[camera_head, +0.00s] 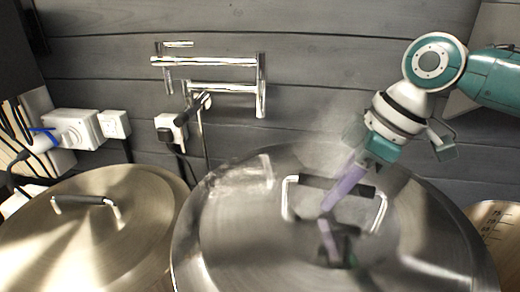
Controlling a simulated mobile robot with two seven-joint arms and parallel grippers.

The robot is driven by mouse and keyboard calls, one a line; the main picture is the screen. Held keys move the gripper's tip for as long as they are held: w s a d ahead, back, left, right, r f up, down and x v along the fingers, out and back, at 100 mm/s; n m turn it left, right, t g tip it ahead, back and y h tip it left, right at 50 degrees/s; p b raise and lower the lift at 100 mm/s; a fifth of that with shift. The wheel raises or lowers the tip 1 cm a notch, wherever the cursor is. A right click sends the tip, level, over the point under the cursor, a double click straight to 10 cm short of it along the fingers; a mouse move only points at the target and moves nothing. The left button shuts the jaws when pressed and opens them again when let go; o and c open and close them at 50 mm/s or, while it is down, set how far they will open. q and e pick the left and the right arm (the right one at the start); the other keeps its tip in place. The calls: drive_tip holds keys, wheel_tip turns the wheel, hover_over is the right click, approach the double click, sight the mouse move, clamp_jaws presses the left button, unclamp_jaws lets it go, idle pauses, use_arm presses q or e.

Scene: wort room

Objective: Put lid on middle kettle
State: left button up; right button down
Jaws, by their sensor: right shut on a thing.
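A large round steel lid (235,235) fills the lower middle of the head view, its near edge cut off by the frame. It has a bent metal handle with a black grip (313,182). My right gripper (335,198) comes down from the upper right, its purple finger at the handle, shut on it. The finger and handle mirror in the lid's shiny top. The middle kettle's body is hidden under the lid, so I cannot tell whether the lid rests on it or is held above it. My left gripper is not in view.
A second lidded kettle (90,235) stands at the left, its handle upright. An open kettle with scale marks (496,222) shows at the right edge. A chrome folding tap (210,62) juts from the grey plank wall behind. Sockets and plugs (85,128) are at the left.

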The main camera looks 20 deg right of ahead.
sight(359, 185)
wheel_tip(359, 185, down, 4)
drive_tip(key=b, duration=0.3)
drive_tip(key=shift+w+r+b, duration=0.1)
drive_tip(key=shift+b, duration=0.25)
drive_tip(key=shift+f+b, duration=0.85)
drive_tip(key=shift+f, duration=0.35)
drive_tip(key=c, duration=0.7)
unclamp_jaws()
drive_tip(key=shift+f, duration=0.2)
drive_tip(key=b+v, duration=0.1)
drive_tip(key=v, duration=0.9)
drive_tip(key=shift+r+b, duration=0.1)
drive_tip(key=shift+b, duration=0.25)
